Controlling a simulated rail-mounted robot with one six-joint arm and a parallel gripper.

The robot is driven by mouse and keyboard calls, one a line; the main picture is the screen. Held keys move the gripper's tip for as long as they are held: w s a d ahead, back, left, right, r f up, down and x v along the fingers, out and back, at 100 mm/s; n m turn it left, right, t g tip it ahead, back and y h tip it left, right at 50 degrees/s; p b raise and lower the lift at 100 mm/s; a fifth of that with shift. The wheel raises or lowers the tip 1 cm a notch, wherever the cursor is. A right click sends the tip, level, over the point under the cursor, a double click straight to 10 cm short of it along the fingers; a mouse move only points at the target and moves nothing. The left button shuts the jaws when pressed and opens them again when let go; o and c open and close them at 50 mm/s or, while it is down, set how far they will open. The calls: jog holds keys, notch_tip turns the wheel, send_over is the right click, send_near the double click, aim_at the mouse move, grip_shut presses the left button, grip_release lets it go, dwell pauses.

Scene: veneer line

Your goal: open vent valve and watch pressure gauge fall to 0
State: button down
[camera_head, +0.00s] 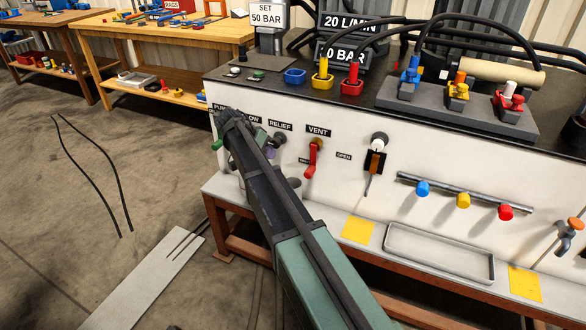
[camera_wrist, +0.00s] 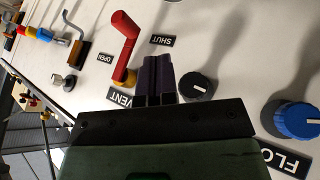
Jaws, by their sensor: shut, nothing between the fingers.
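The vent valve's red lever (camera_head: 312,158) hangs downward below the VENT label (camera_head: 318,131) on the white panel. In the wrist view, the picture is turned over and the lever (camera_wrist: 126,40) stands on a yellow hub, between the OPEN (camera_wrist: 105,58) and SHUT (camera_wrist: 163,40) labels. My gripper (camera_wrist: 157,58) is shut and empty, its purple fingers beside the lever, between it and a black knob. In the head view, my gripper (camera_head: 270,152) is left of the lever and partly hidden. A dark display (camera_head: 342,54) reads "0 BAR"; a connector may cover a leading digit.
A black knob (camera_wrist: 197,86) and a blue knob (camera_wrist: 297,117) sit close to my gripper. Right of the vent are a hanging hook tool (camera_head: 375,160) and a rail with coloured caps (camera_head: 462,200). A shallow tray (camera_head: 440,252) lies on the ledge. Black hoses cross above the bench.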

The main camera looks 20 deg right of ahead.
jog(key=b+x, duration=0.8)
jog(key=x, duration=0.2)
jog(key=shift+a+f, duration=0.15)
jog(key=shift+a, duration=0.1)
jog(key=s+d, duration=0.1)
jog(key=s+d+r+p, duration=0.1)
jog(key=shift+s+d+r, duration=0.1)
jog(key=shift+s+d, duration=0.15)
jog(key=shift+s, duration=0.1)
jog(key=shift+s+d, duration=0.2)
jog(key=shift+d, duration=0.05)
